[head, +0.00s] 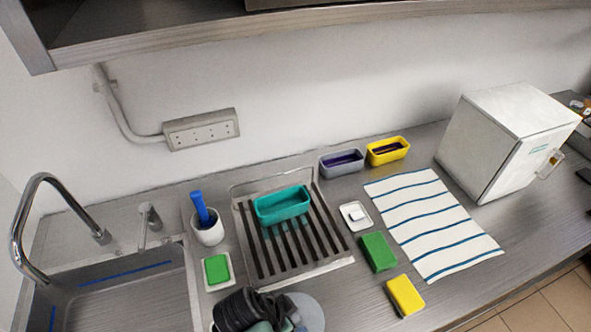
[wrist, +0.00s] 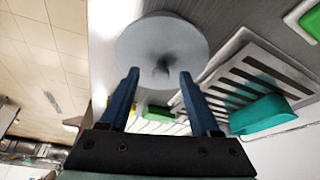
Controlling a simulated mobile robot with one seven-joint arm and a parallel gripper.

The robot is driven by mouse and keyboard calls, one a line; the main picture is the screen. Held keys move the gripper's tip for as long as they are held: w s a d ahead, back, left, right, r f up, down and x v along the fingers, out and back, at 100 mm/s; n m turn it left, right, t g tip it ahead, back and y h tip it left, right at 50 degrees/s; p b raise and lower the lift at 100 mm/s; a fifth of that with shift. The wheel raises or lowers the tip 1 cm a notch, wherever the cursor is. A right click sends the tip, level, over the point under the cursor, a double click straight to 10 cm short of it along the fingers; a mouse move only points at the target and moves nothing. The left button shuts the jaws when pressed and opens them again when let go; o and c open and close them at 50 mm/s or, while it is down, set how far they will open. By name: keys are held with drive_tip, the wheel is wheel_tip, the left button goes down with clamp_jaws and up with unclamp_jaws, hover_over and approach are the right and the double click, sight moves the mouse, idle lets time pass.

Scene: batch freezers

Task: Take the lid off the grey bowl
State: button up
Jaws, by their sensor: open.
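A round grey lid (wrist: 150,38) with a small knob (wrist: 161,70) in its middle shows at the top of the wrist view. Its edge also shows at the bottom of the head view (head: 312,312), partly behind my dark arm. The grey bowl's body cannot be made out; the lid and my arm block that area. My gripper (wrist: 158,75) is open, with its two blue fingers pointing at the lid. In the wrist view the knob appears between the fingertips, and nothing is gripped. Whether the fingers touch the lid cannot be told.
A striped drying rack (head: 328,262) holds a teal container (head: 283,205) behind the lid. A green sponge (head: 378,252) and a yellow sponge (head: 405,296) lie to the right. A white dish with a green block (head: 217,269) and the sink (head: 130,305) are left.

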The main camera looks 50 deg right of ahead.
drive_tip(key=shift+x, duration=0.8)
drive_tip(key=shift+c, duration=0.2)
clamp_jaws()
